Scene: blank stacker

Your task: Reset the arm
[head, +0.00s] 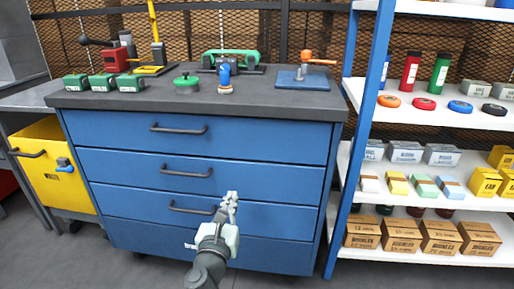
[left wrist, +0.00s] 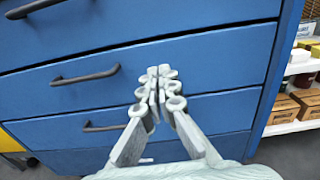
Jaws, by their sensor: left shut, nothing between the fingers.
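My left gripper (head: 230,200) is in front of the lower drawers of a blue drawer cabinet (head: 260,180). In the left wrist view the left gripper (left wrist: 160,88) is shut, its fingertips together with nothing between them. The cabinet's drawers are closed, and the dark handles are to the left of the gripper in the left wrist view. The gripper appears apart from the drawer fronts. My right gripper is in neither view.
The dark worktop (head: 150,101) holds several green boxes, a green-handled tool and an orange-handled tool on a blue plate (head: 302,80). A stocked white shelf unit (head: 430,193) stands right. A yellow cart (head: 48,165) stands left. Grey floor is clear in front.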

